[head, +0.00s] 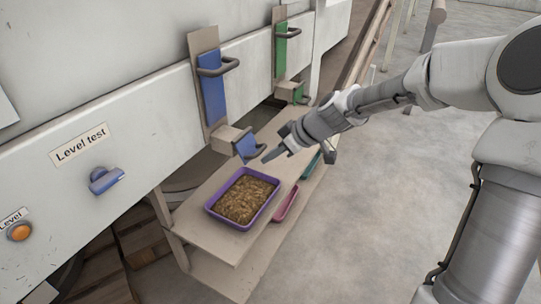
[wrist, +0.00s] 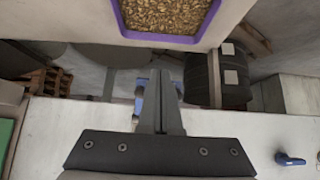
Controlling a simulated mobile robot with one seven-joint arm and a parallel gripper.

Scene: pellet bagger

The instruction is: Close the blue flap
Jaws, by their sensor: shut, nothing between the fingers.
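The small blue flap (head: 246,147) with a dark handle sits at the mouth of a beige chute (head: 226,137) and looks tilted. My gripper (head: 268,158) is shut and empty, its fingertips just right of the flap in the head view; I cannot tell if they touch. In the wrist view, my fingers (wrist: 160,84) point away over the machine front, with parts of the blue flap (wrist: 139,104) showing on both sides and the rest hidden behind them. A taller blue slide plate (head: 212,100) with a handle stands above the chute.
A purple tray of pellets (head: 209,208) stands on the beige shelf (head: 199,229) below the flap. A green slide plate (head: 281,52) is further back. Open floor lies to the right.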

